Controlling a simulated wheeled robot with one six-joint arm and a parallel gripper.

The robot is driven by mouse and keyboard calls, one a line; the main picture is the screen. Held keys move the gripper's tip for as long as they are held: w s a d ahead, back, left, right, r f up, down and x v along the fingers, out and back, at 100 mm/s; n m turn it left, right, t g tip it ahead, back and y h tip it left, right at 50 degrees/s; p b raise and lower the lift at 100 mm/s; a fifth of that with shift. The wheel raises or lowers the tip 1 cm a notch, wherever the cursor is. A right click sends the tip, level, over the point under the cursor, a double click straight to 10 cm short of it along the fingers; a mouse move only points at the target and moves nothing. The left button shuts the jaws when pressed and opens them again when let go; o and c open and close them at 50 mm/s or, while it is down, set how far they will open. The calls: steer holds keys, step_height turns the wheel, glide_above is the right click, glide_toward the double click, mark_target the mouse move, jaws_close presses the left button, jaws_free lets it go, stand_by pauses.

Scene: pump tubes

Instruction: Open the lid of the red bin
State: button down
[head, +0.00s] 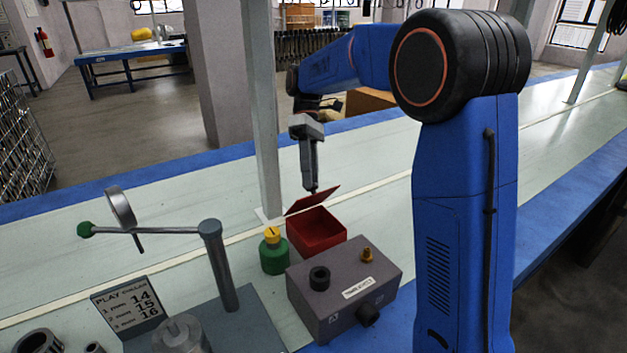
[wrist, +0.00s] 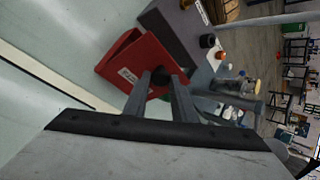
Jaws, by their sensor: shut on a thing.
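The red bin (head: 322,236) stands on the pale bench surface, with part of its inside showing in the head view. Its red lid (head: 309,202) is tilted up, partly open, its right side higher than its left. My gripper (head: 313,188) is above the lid, pointing down with its tips at it. In the wrist view the two fingers (wrist: 161,78) close around a small dark knob (wrist: 158,74) on the red lid. The red bin (wrist: 133,48) also shows there, with a white label (wrist: 128,75). The lid's hinge is not clear.
A green bottle with a yellow cap (head: 272,252) stands just left of the bin. A grey box with fittings (head: 345,300) is in front. A pale post (head: 263,120) rises behind. A grey stand with a horizontal arm (head: 222,270) is at left.

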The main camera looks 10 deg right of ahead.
steer(key=shift+w+a+g, duration=0.15)
steer(key=shift+w+g, duration=0.3)
steer(key=shift+w, duration=0.05)
steer(key=shift+w+a+g, duration=0.15)
steer(key=shift+w+g, duration=0.3)
steer(key=shift+w, duration=0.05)
steer(key=c, duration=1.5)
jaws_free()
steer(key=shift+o, duration=0.2)
